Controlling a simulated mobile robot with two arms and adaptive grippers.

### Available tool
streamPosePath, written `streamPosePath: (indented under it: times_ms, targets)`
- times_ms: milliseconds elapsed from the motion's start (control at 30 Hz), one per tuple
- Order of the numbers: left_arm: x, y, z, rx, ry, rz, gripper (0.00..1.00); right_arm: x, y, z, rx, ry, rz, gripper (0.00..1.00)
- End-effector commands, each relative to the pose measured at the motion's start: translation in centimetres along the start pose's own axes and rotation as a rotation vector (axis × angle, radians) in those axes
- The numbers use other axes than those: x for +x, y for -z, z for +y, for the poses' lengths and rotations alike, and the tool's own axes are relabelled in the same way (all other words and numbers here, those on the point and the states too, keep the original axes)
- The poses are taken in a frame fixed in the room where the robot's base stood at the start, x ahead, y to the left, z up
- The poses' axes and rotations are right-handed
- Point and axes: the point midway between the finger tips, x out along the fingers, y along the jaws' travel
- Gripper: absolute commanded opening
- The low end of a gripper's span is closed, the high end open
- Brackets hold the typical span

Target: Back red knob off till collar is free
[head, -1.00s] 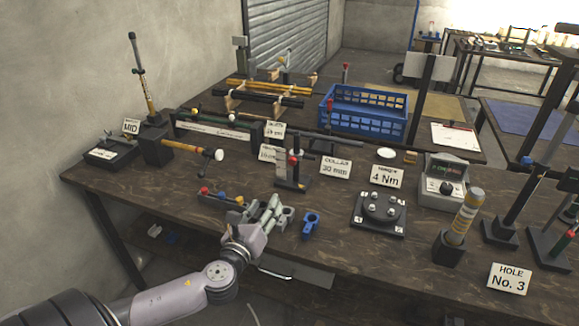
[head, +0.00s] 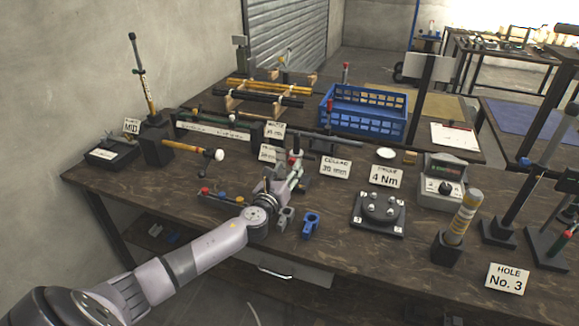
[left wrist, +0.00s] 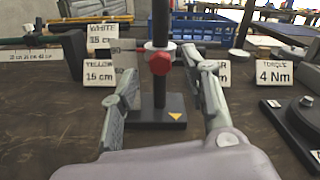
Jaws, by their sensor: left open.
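A pale band (left wrist: 160,45), perhaps part of the collar, shows behind and above the knob. My left gripper (left wrist: 160,75) is open, with one finger on each side of the knob and post in the picture. I see gaps between the fingers and the knob, and cannot tell the depth. In the head view my left gripper (head: 285,177) is at the post stand and covers much of it. My right gripper is not in view.
A blue clamp (head: 310,224) and a grey ring part lie on the table near my arm. A collar card (head: 336,168), a torque card (head: 385,177) and a black plate with studs (head: 379,212) stand to the right. A blue crate (head: 362,124) is behind.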

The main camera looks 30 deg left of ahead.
Motion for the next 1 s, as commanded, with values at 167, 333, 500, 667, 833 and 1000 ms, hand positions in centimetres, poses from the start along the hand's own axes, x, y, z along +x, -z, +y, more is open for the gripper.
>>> streamPosePath:
  times_ms: [167, 333, 500, 667, 833, 1000]
  targets:
    - [1.6, 0.1, 0.0, -0.001, 0.0, 0.0, 0.42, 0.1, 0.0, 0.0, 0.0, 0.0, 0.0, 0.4]
    - [2.0, 0.0, 0.0, 0.0, 0.0, 0.001, 0.42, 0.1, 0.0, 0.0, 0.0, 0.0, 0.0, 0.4]
    - [2.0, 0.1, 0.0, 0.0, 0.0, 0.001, 0.42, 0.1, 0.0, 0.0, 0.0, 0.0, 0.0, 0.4]
    - [2.0, 0.0, 0.0, 0.0, 0.0, 0.001, 0.33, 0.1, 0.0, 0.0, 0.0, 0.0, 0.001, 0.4]
    - [2.0, 0.0, 0.0, 0.0, 0.0, 0.001, 0.21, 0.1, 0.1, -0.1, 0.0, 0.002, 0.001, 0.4]
    - [2.0, 0.0, 0.0, 0.0, 0.0, 0.001, 0.1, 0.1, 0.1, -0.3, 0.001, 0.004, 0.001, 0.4]
